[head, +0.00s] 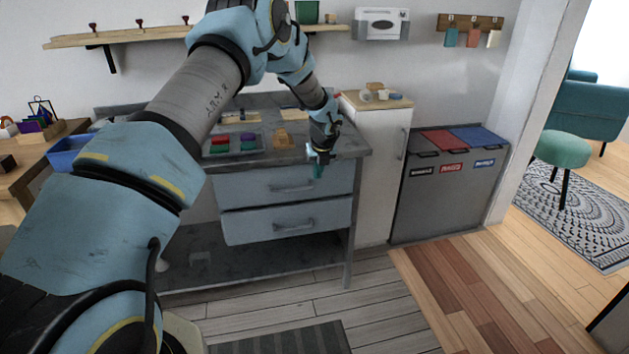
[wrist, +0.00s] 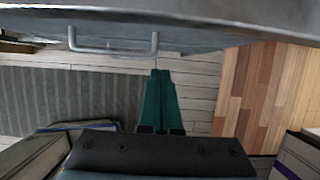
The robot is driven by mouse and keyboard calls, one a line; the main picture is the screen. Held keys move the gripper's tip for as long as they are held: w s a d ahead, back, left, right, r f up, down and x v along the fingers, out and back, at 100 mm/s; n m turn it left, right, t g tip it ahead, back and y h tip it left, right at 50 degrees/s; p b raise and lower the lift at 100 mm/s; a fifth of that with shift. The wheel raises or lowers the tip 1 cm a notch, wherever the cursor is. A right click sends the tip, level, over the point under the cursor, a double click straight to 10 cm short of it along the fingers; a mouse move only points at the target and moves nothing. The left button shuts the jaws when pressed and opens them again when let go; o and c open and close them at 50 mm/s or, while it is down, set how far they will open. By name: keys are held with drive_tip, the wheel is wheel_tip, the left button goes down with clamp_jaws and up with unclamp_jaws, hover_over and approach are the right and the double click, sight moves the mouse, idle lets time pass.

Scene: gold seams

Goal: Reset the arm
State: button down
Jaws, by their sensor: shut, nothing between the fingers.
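My gripper (head: 318,168) hangs at the front right edge of the grey workbench (head: 345,147), in front of the upper blue drawer. In the wrist view its green fingers (wrist: 158,90) are together, with nothing between them. They point down past the bench front, above the plank floor. My arm crosses the left and middle of the head view, reaching over the bench, and hides part of it.
A tray with red and green items (head: 232,145) sits on the bench. Drawer handles (head: 292,188) stick out below my gripper. A white cabinet (head: 378,175) and grey bins (head: 445,195) stand to the right.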

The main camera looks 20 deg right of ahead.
drive_tip(key=v, duration=0.6)
drive_tip(key=s+a+r+n+g, duration=0.1)
drive_tip(key=s+a+r+n, duration=0.15)
drive_tip(key=a+n, duration=0.5)
drive_tip(key=s+a+r+n+y, duration=0.1)
drive_tip(key=s+a+r+n, duration=0.3)
drive_tip(key=a, duration=0.6)
drive_tip(key=a+r+n+g, duration=0.1)
drive_tip(key=a+r+n, duration=0.1)
drive_tip(key=a+n, duration=0.65)
drive_tip(key=s+a+r+n, duration=0.2)
drive_tip(key=s+a+n, duration=1.3)
drive_tip(key=s+n, duration=0.1)
drive_tip(key=shift+a+r+n+g, duration=0.25)
drive_tip(key=shift+n+g, duration=0.15)
